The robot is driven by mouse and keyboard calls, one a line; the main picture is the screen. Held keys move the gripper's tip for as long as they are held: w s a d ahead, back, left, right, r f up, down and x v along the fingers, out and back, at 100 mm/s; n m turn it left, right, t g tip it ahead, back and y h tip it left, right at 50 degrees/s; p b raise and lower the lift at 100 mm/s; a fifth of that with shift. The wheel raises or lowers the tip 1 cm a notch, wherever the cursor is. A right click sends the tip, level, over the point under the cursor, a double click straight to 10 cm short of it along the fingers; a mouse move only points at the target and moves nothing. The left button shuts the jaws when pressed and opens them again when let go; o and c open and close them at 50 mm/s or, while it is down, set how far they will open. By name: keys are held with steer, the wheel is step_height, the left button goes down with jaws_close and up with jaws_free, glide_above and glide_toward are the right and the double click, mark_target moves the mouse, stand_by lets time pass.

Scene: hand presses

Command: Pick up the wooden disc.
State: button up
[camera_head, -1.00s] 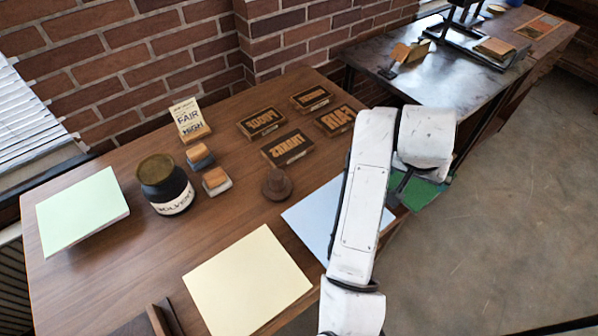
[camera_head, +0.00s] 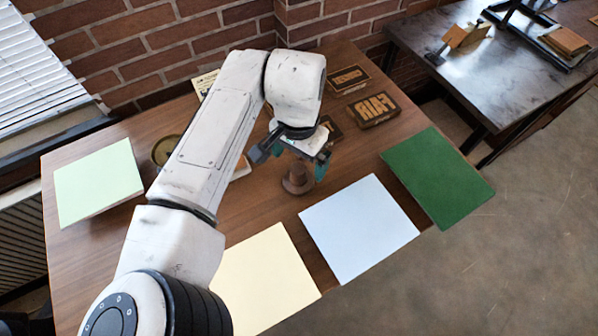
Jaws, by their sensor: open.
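The wooden disc (camera_head: 297,185), brown and round with a raised knob, sits on the wooden table behind the pale blue sheet. My gripper (camera_head: 292,163) is open, pointing down just above and around the disc's upper part. The gripper hides part of the disc's top. Whether the fingers touch it I cannot tell.
Flat stacks in yellow (camera_head: 262,285), pale blue (camera_head: 358,228), green (camera_head: 437,177) and pale green (camera_head: 98,178) lie along the table.

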mark_target(299, 175)
steer(key=shift+f+p, duration=0.75)
steer(key=shift+f, duration=2.8)
steer(key=c, duration=0.9)
